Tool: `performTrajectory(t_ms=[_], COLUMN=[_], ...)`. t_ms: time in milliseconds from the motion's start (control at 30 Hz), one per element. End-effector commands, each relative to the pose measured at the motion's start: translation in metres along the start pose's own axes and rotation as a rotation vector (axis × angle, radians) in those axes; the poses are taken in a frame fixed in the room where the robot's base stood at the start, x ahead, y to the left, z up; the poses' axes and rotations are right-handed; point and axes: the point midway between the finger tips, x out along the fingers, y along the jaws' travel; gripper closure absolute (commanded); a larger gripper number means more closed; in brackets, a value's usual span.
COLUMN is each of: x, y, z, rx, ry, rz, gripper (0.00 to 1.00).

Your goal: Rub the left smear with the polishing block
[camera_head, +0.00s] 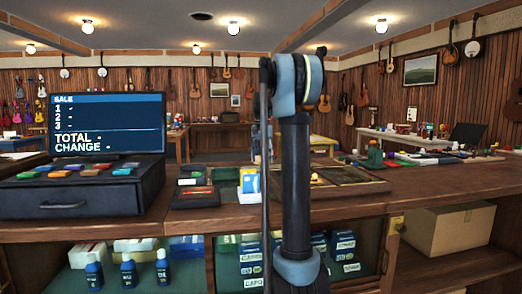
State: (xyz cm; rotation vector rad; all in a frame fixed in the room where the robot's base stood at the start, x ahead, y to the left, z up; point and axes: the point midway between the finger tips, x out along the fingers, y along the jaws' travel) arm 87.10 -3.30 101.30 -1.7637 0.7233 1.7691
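I cannot make out the left smear or the polishing block in the head view. My arm stands upright in the middle of the picture and hides part of the counter behind it. My gripper is not in view, so I cannot see whether it holds anything. A shallow brown tray (362,187) lies on the wooden counter (440,180) just right of my arm. A small yellowish item (317,178) shows at its left end, too small to identify.
A cash register (83,192) with a lit screen (93,125) stands on the left of the counter. Small boxes (193,197) and a card holder (249,184) sit left of my arm. Blue bottles (128,271) and a cardboard box (449,229) are below.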

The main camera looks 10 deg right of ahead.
Motion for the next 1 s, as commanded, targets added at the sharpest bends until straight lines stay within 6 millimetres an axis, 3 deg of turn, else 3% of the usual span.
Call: performTrajectory(t_ms=[267,367,733,1000], x=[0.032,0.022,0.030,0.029], y=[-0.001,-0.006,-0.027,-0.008], z=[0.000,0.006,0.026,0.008], rx=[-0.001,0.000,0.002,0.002], ry=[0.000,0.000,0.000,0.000], rz=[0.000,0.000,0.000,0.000], gripper=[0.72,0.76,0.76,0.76])
